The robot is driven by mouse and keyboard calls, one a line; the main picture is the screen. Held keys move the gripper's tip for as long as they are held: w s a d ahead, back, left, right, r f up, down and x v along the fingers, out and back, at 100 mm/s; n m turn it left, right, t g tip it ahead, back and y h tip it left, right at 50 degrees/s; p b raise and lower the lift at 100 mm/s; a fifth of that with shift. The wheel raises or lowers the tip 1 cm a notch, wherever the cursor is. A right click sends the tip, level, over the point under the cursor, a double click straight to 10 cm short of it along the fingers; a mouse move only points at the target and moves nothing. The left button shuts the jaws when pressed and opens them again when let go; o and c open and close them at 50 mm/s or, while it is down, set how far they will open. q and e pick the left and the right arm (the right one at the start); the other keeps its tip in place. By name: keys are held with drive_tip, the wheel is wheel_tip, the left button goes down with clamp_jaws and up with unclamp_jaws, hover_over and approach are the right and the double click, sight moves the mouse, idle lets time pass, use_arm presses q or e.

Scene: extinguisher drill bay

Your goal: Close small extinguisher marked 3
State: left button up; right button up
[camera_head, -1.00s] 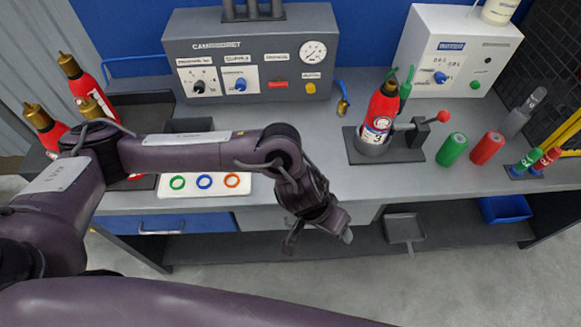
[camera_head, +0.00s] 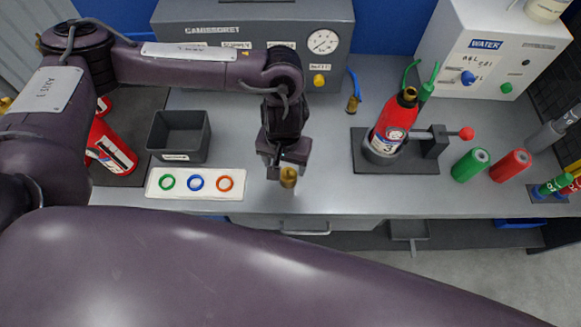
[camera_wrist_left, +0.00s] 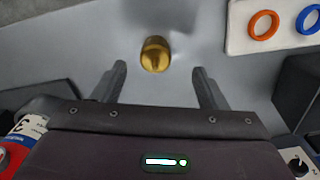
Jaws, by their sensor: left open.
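The small red extinguisher marked 3 (camera_head: 391,128) stands slightly tilted in the picture in a dark holder (camera_head: 430,167) with a red-knobbed clamp. A brass ring shows at its neck and no valve head is seen on it. A brass piece (camera_head: 288,178), perhaps a valve head, is on the bench left of the holder. My left gripper (camera_head: 284,165) points down right over this brass piece. In the left wrist view the gripper (camera_wrist_left: 160,85) is open and empty, with the brass piece (camera_wrist_left: 155,55) just beyond and between its fingertips. My right gripper is not in view.
A white tray with green, blue and orange rings (camera_head: 194,194) and a grey bin (camera_head: 207,145) lie to the left. A grey gauge panel (camera_head: 250,30) is behind. Bench between bin and holder is mostly clear.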

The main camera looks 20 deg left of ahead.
sight(288, 175)
use_arm(q)
drive_tip(key=shift+s, duration=0.25)
drive_tip(key=shift+f, duration=0.35)
drive_tip(key=shift+w+f, duration=0.15)
drive_tip(key=shift+f, duration=0.35)
drive_tip(key=shift+w+f, duration=0.15)
drive_tip(key=shift+f, duration=0.35)
drive_tip(key=shift+f+p, duration=0.1)
drive_tip(key=shift+p, duration=0.25)
drive_tip(key=f, duration=0.1)
drive_tip(key=f+p, duration=0.1)
drive_tip(key=f, duration=0.2)
drive_tip(key=shift+w+d+f, duration=0.2)
drive_tip(key=shift+d+f, duration=0.05)
drive_tip(key=shift+f, duration=0.2)
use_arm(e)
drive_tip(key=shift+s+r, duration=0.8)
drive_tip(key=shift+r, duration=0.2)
use_arm(q)
drive_tip(key=shift+c, duration=0.3)
